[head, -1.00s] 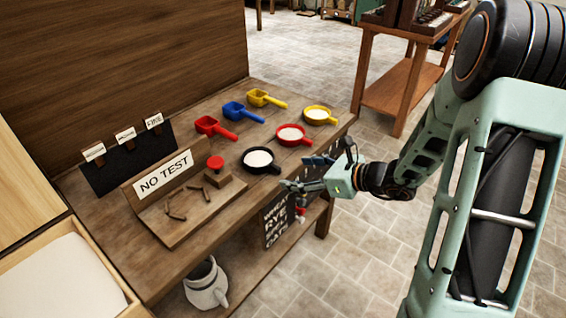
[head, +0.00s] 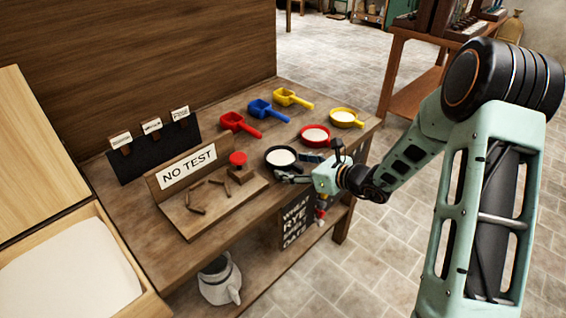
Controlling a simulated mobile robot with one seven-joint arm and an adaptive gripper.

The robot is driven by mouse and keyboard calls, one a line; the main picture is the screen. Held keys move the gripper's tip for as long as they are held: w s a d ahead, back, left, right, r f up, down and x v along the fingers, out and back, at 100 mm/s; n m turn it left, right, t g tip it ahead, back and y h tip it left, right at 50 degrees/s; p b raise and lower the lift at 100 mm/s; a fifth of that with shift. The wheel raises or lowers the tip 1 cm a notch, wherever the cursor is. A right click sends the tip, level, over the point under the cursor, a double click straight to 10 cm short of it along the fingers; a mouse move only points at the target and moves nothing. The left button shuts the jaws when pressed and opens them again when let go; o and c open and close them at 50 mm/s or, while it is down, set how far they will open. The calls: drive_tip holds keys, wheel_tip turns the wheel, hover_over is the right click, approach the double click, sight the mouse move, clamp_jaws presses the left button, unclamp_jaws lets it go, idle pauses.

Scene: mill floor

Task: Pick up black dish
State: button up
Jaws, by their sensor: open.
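The black dish (head: 281,158) is a small round pan with white contents. It sits on the wooden bench near its front edge, between the red dish and the NO TEST board. My gripper (head: 296,176) is at the dish's near right side, low by the bench edge, with its jaws open. The dish's handle is hidden behind the gripper, and I cannot tell whether the fingers touch it.
A red dish (head: 315,135) and a yellow dish (head: 346,118) stand to the right. Red (head: 236,123), blue (head: 264,109) and yellow scoops (head: 290,97) lie behind. A NO TEST board (head: 188,167) and red-topped block (head: 239,160) stand left. A jug (head: 218,280) is below.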

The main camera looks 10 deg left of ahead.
drive_tip(key=shift+c, duration=0.2)
clamp_jaws()
idle(0.4)
